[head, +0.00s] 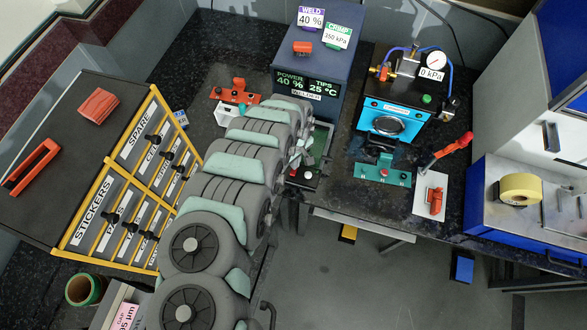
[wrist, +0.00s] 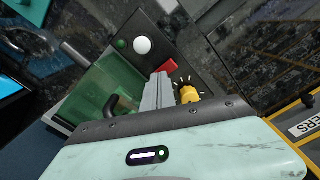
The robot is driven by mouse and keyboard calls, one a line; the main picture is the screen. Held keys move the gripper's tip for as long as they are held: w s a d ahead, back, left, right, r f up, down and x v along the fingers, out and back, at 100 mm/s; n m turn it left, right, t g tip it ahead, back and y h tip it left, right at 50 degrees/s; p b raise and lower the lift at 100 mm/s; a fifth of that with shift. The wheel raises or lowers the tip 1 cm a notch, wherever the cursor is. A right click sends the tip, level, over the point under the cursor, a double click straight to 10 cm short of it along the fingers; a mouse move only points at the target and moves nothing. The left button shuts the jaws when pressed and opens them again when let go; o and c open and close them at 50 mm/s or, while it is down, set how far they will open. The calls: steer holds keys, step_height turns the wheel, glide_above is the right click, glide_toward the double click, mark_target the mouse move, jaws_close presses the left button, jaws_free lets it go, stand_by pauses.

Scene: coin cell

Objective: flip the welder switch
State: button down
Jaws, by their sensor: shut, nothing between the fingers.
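The welder (head: 318,55) is a dark blue box with a display reading POWER 40 % and TIPS 25 °C. In the wrist view, its black front panel (wrist: 128,24) carries a red switch-like part (wrist: 170,66), a white round button (wrist: 142,46), a small green light (wrist: 121,43) and a yellow knob (wrist: 189,95) with tick marks around it. My gripper (wrist: 160,80) is shut and empty, its grey fingertips close to the red part and beside the yellow knob. I cannot tell whether they touch. In the head view my arm covers part of the welder's front.
A green transparent cover (wrist: 98,92) is beside my fingers. Left of the welder is an orange fixture (head: 237,92); the yellow-framed drawer cabinet (head: 158,92) is farther left. A blue press with a gauge (head: 390,117) and a red-handled lever (head: 450,148) stand to the right.

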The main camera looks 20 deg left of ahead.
step_height(320, 180, up, 6)
steer(key=p, duration=0.4)
steer(key=shift+p, duration=0.35)
